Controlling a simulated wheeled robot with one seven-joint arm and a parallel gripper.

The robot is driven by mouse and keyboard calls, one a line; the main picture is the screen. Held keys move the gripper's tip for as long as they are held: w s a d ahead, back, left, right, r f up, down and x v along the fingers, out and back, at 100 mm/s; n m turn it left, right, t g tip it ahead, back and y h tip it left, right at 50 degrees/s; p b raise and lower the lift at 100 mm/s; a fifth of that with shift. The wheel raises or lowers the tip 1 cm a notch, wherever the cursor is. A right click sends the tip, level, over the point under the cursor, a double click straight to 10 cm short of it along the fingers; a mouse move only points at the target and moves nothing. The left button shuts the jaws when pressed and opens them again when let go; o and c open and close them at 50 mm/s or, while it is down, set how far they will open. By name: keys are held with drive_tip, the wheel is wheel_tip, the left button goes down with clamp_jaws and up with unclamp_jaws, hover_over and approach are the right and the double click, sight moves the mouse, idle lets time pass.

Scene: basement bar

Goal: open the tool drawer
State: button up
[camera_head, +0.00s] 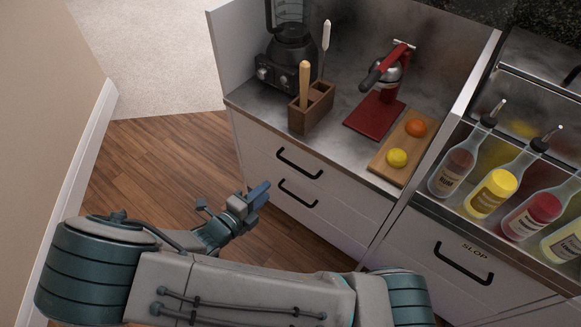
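The left white cabinet has two drawers with black bar handles, one above the other. The upper drawer (328,180) has its handle (299,163) below the counter edge. The lower drawer (325,218) has its handle (298,194) just beneath. Both look closed. I see no label marking either as the tool drawer. A third drawer, marked SLOP (440,237), is at the right with its own handle (463,264). My gripper (262,190) is left of the lower handle in the picture, with a visible gap. Its fingers overlap from this angle, so their opening is unclear.
On the counter (345,82) stand a black blender (288,58), a wooden tool holder (312,108), a red press (378,100) and a board (395,172) with two fruits. Several bottles (492,192) stand at the right. Wooden floor (150,165) is clear at left, beside a wall (35,110).

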drive_tip(key=b+x, duration=0.4)
drive_tip(key=x, duration=0.9)
